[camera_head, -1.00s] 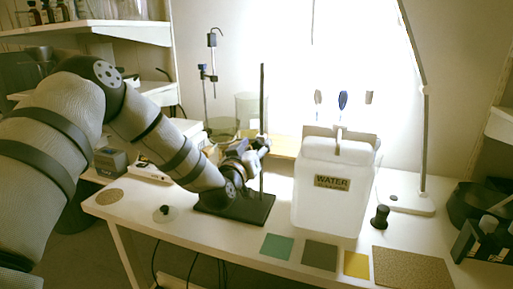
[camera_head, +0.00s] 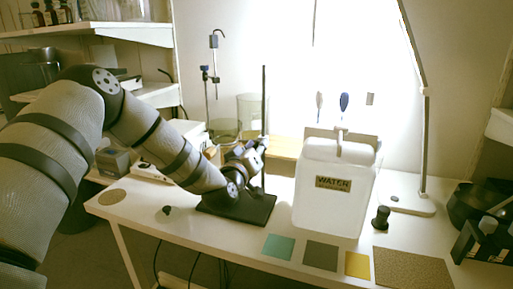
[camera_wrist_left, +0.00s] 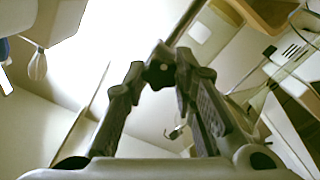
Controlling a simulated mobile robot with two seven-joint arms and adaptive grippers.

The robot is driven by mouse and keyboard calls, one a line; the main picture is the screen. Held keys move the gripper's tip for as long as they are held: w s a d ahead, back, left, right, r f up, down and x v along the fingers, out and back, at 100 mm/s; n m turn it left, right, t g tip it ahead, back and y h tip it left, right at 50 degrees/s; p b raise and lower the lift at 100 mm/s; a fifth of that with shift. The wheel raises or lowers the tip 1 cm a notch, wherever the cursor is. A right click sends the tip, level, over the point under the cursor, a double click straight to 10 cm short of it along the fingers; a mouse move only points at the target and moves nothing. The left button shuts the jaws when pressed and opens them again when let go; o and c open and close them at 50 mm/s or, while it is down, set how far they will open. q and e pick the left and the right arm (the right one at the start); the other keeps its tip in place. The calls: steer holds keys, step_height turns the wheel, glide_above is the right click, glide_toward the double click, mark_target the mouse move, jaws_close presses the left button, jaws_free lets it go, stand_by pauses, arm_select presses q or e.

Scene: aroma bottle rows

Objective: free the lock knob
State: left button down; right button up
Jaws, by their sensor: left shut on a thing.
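A dark lobed lock knob (camera_wrist_left: 158,68) shows in the left wrist view, between the tips of my left gripper (camera_wrist_left: 160,72). The gripper is shut on it. The knob sits at a thin upright rod (camera_head: 264,115), which rises from a black stand base (camera_head: 250,212) on the table. In the head view my left gripper (camera_head: 250,158) is beside this rod, low above the base, and the knob itself is hidden there by the gripper. My right gripper is in neither view.
A white water container (camera_head: 318,212) stands close to the right of the stand. Glass beakers (camera_head: 251,106) stand behind it. A small dark knob-like piece (camera_head: 166,210) lies at the front left. Coloured mats (camera_head: 279,247) line the front edge. A lamp base (camera_head: 408,205) is at the right.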

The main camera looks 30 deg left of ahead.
arm_select(q)
steer(key=shift+d+f+n+b, duration=0.15)
steer(key=shift+n+b, duration=2.4)
steer(key=shift+n, duration=5.65)
steer(key=shift+a+f+n+b, duration=0.1)
steer(key=shift+n+b, duration=2.4)
steer(key=shift+n, duration=5.7)
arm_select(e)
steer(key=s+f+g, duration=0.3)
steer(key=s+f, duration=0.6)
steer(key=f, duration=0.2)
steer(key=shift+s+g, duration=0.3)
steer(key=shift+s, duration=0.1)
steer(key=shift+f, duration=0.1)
arm_select(q)
steer(key=c, duration=1.3)
jaws_free()
